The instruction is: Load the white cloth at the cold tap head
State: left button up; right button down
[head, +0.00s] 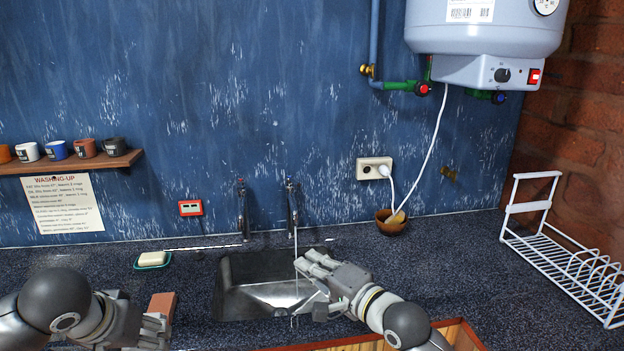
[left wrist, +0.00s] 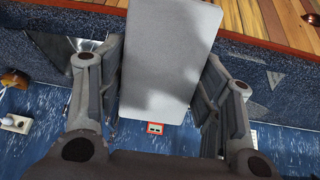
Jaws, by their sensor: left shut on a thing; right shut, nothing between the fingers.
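The cold tap (head: 292,205), with a blue mark on its head, stands behind the sink at the right of the pair. A thin stream hangs below its spout. My right gripper (head: 308,268) is shut and empty over the right part of the sink, in front of that tap. My left gripper (head: 154,322) is left of the sink, shut on a flat block (head: 162,305). The block looks reddish-brown in the head view and pale grey in the left wrist view (left wrist: 168,60). I cannot make out a white cloth for certain.
The sink (head: 235,300) is set in the dark speckled counter. The other tap (head: 243,210) is to its back left. A soap dish (head: 151,261), a brown bowl (head: 388,226) and a white rack (head: 570,262) stand around. The counter between bowl and rack is clear.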

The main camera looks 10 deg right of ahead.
aim_at(290, 181)
jog(key=i+l, duration=0.25)
jog(key=i, duration=0.15)
jog(key=i+l, duration=0.3)
jog(key=i, duration=0.15)
jog(key=i+l, duration=0.25)
jog(key=i, duration=0.15)
